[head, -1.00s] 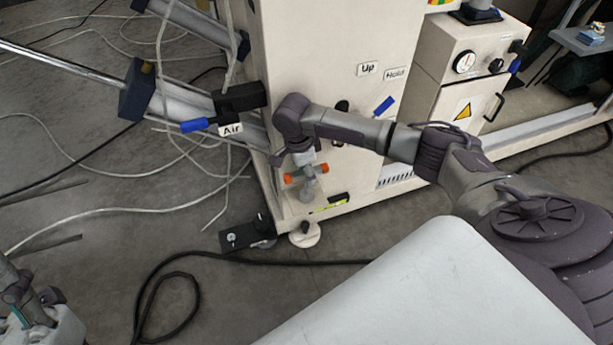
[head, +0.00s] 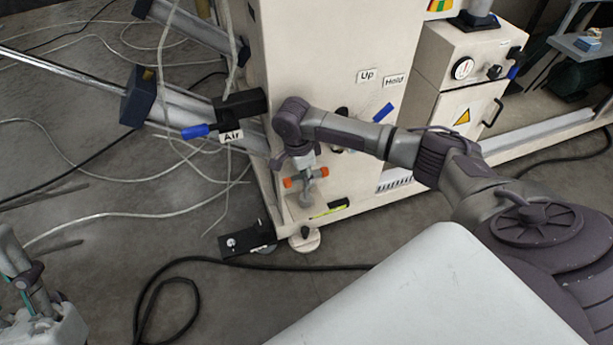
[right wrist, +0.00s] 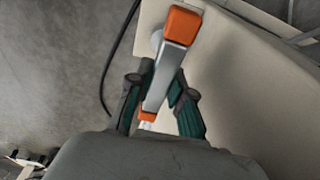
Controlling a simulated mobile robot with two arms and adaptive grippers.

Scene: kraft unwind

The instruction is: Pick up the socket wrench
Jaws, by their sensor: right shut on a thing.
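The socket wrench (head: 306,181) is a T-shaped grey metal tool with orange ends, in front of the lower left corner of the cream machine. My right gripper (head: 303,167) comes down on it from above. In the right wrist view, the fingers of this gripper (right wrist: 163,88) are on both sides of the wrench's grey bar (right wrist: 167,72), shut on it. One orange end sticks out far beyond the fingers, the other lies close to the palm. Whether the wrench touches the machine is unclear. Part of my left arm with its gripper (head: 28,293) shows at the lower left edge, its fingers unclear.
The cream machine (head: 325,60) stands right behind the wrench. A blue-handled air valve (head: 197,131) is to its left. A black foot bracket (head: 247,241) and black cable (head: 240,260) lie below. A pale flat surface (head: 420,290) fills the lower right. Hoses cross the floor at left.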

